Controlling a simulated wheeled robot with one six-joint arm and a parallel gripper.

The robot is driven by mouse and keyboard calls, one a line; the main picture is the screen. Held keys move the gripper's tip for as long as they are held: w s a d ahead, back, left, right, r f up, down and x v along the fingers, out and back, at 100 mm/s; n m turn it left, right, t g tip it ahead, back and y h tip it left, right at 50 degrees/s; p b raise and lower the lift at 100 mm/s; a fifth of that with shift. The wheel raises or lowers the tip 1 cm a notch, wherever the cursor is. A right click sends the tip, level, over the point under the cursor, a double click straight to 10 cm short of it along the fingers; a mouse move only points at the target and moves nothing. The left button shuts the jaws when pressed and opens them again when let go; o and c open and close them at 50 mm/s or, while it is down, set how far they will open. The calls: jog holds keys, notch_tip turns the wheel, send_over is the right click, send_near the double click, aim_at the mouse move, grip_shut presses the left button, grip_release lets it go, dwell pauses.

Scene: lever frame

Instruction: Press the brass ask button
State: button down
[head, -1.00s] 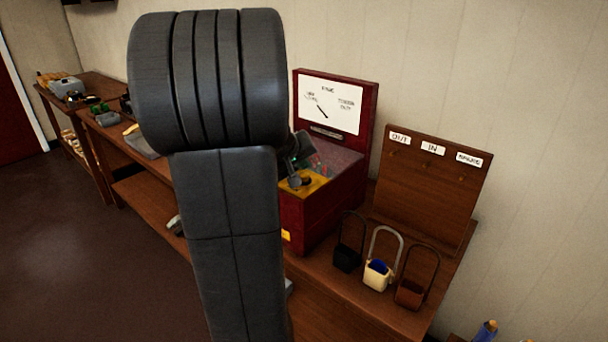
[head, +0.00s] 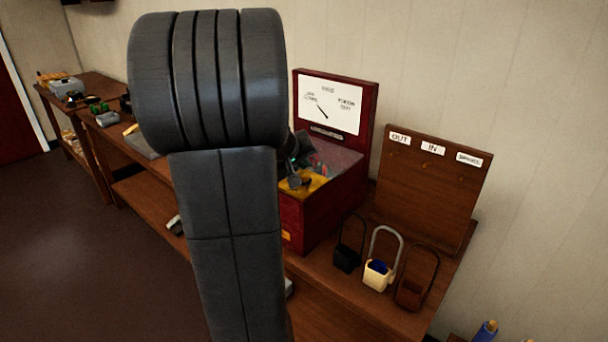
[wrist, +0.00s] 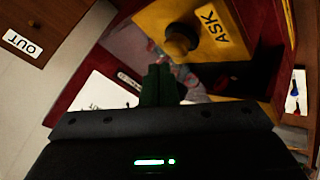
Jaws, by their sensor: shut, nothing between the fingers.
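The brass ask button (wrist: 181,40) is a round knob on a yellow plate (wrist: 222,50) lettered ASK, at the top of the wrist view. In the head view the yellow plate (head: 319,185) lies on the front of a dark red box (head: 312,215), partly hidden by my gripper and arm. My gripper (wrist: 160,70) is shut and empty, its dark green fingertips just below the button in the wrist view. They look close to the button, but I cannot tell whether they touch it.
The red box has an upright white dial panel (head: 329,103) behind the plate. To its right, a wooden board (head: 430,190) has OUT and IN labels. My arm covers the centre.

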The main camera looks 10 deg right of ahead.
aim_at(302, 177)
jog(key=shift+f, duration=0.2)
jog(key=shift+f+b, duration=0.25)
jog(key=shift+b, duration=0.4)
jog(key=shift+f+b, duration=0.5)
jog(key=shift+b, duration=0.15)
dwell(0.5)
jog(key=shift+r, duration=0.1)
dwell(0.3)
jog(key=shift+r+p, duration=0.55)
jog(key=shift+r, duration=0.3)
notch_tip(302, 177, up, 5)
jog(key=p, duration=0.3)
jog(key=shift+p, duration=0.3)
jog(key=shift+s+r, duration=0.1)
